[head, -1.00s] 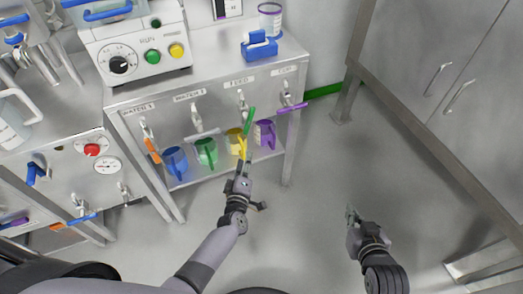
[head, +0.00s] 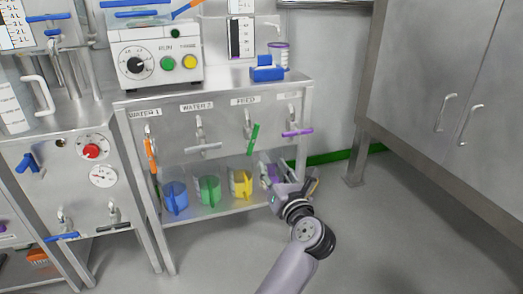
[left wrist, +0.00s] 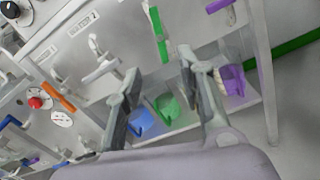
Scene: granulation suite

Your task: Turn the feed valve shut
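The feed valve is the tap under the FEED label (head: 245,101), and its green bar handle (head: 253,138) stands nearly upright, leaning slightly. The green handle also shows in the left wrist view (left wrist: 158,35), beyond and above the fingertips. My left gripper (head: 273,172) is in front of the bench's lower shelf, below and right of the green handle and apart from it. In the left wrist view my left gripper (left wrist: 158,68) has its two fingers spread with nothing held between them. My right gripper is out of view now.
Neighbouring taps have an orange handle (head: 150,155), a grey handle (head: 203,148) and a purple handle (head: 298,132). Blue (head: 175,197), green (head: 208,190) and yellow (head: 242,184) jugs stand on the shelf below; a purple jug (left wrist: 233,82) is beside my gripper. Open floor lies right.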

